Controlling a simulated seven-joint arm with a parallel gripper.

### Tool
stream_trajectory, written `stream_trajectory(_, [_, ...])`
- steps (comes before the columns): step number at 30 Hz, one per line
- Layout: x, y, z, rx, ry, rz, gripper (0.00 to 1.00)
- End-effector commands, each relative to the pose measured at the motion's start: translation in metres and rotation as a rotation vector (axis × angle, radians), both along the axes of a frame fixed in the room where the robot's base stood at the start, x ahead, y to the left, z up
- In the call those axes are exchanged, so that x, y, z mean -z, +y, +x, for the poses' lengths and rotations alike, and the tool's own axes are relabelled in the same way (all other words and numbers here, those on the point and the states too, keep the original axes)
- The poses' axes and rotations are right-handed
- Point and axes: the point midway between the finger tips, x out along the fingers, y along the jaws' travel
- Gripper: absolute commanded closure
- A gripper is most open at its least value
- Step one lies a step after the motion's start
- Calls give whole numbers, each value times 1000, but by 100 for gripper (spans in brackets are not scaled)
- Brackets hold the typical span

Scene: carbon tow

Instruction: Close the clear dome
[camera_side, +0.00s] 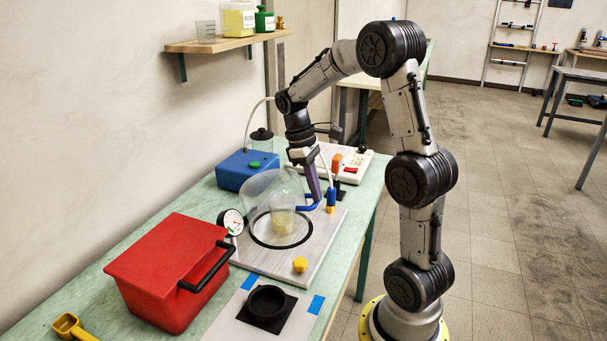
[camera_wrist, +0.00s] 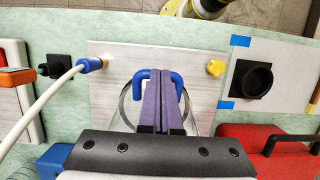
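The clear dome (camera_side: 262,188) is tilted up over the pale base plate (camera_side: 322,232), its rim raised off the dark ring (camera_side: 262,243). A beaker of yellowish material (camera_side: 283,222) stands inside the ring. The dome's blue handle (camera_side: 309,206) is on its right side; in the wrist view the handle (camera_wrist: 141,78) shows on both sides of my fingers. My gripper (camera_side: 319,197) has its purple fingers together, pointing down at the handle. In the wrist view its fingertips (camera_wrist: 157,72) overlap the handle's middle; contact is unclear. The handle does not appear pinched between them.
A red box (camera_side: 165,265) with a black handle and a gauge (camera_side: 232,222) stand left of the plate. A yellow knob (camera_side: 300,265) sits on the plate's front. A blue unit (camera_side: 245,168) and a white panel (camera_side: 345,165) stand behind. A black round holder (camera_side: 267,303) is in front.

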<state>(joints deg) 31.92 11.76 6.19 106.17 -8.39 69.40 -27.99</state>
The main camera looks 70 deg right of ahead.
Motion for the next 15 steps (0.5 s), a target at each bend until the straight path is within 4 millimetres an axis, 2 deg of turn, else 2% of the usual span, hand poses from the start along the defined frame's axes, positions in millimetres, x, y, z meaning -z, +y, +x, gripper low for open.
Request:
stream_trajectory(11, [-1, 0, 0, 0, -1, -1, 100])
stream_trajectory(15, [-12, -1, 1, 0, -3, -2, 100])
